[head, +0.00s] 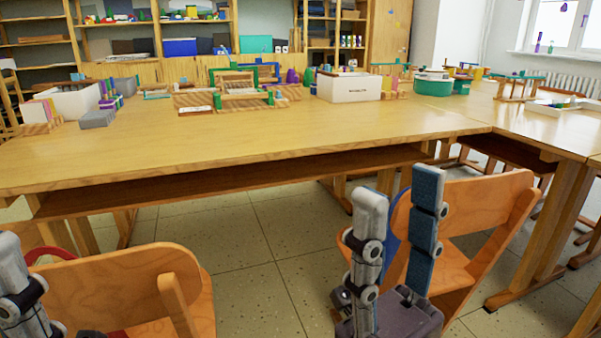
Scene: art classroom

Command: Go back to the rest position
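My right gripper (398,190) points upward at the lower right, in front of a wooden chair. Its two fingers, one pale grey and one with a blue pad, stand apart with nothing between them. My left gripper (15,275) is cut off at the lower left corner. Only a pale grey finger with dark joints shows, so its opening is hidden. Both grippers are in front of and below the table edge, apart from the things on the table.
A long wooden table (270,140) spans the view, with a white box (349,88), a green tub (433,87) and wooden trays at its back. Wooden chairs (125,290) (480,215) stand close before me. Tiled floor (255,235) shows between them. The table's front strip is clear.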

